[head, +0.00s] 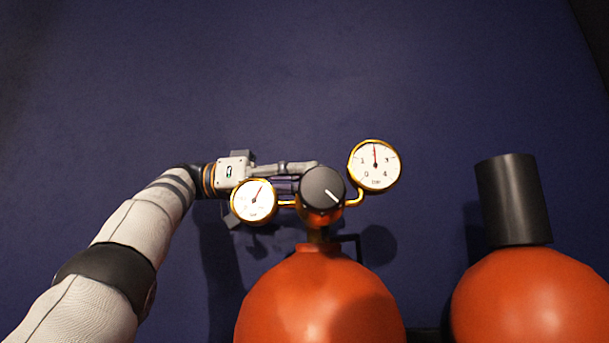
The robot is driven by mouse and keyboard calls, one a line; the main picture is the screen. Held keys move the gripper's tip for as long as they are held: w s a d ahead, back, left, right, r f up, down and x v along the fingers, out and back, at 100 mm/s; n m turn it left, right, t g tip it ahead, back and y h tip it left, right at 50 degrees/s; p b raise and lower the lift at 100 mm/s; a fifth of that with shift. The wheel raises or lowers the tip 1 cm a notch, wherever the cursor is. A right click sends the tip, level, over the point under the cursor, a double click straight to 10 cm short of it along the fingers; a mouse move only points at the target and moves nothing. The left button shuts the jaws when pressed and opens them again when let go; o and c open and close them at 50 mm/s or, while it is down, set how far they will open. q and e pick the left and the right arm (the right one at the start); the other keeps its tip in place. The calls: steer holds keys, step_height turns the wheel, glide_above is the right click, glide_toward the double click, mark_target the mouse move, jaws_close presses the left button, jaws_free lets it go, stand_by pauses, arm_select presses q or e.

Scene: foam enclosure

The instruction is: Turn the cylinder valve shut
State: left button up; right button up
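The cylinder valve has a round black knob (322,188) with a white pointer line running toward the lower right. It sits on a brass body above an orange gas cylinder (320,295). A left gauge (254,201) and a higher right gauge (374,165) branch off the body on brass pipes. My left gripper (300,172) comes in from the left, behind the left gauge, and reaches up to the knob's left and upper side. Its lower parts are hidden by the gauge and knob, so I cannot tell if it touches the knob. My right gripper is out of view.
A second orange cylinder (535,298) with a black cap (513,199) stands at the right. A dark blue wall (300,70) lies behind everything. The space above the gauges is clear, as is the gap between the right gauge and the black cap.

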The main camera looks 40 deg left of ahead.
arm_select(q)
steer(key=o, duration=1.2)
steer(key=shift+c, duration=0.2)
steer(key=shift+w+d+r+n+t+y, duration=0.15)
steer(key=shift+n+t+y, duration=0.15)
steer(key=shift+n+t, duration=0.2)
steer(key=n+t+y, duration=0.1)
steer(key=t+y, duration=0.1)
steer(key=shift+s+d+n+t, duration=0.15)
steer(key=shift+s+n+t, duration=0.15)
steer(key=shift+s+n, duration=0.1)
steer(key=n+t+y, duration=0.1)
steer(key=y, duration=0.1)
steer(key=n+t+y, duration=0.3)
steer(key=n+y, duration=0.1)
steer(key=shift+s+d+y, duration=0.3)
steer(key=shift+d+y, duration=0.1)
steer(key=v, duration=1.2)
steer(key=shift+f, duration=0.35)
steer(key=shift+a, duration=0.1)
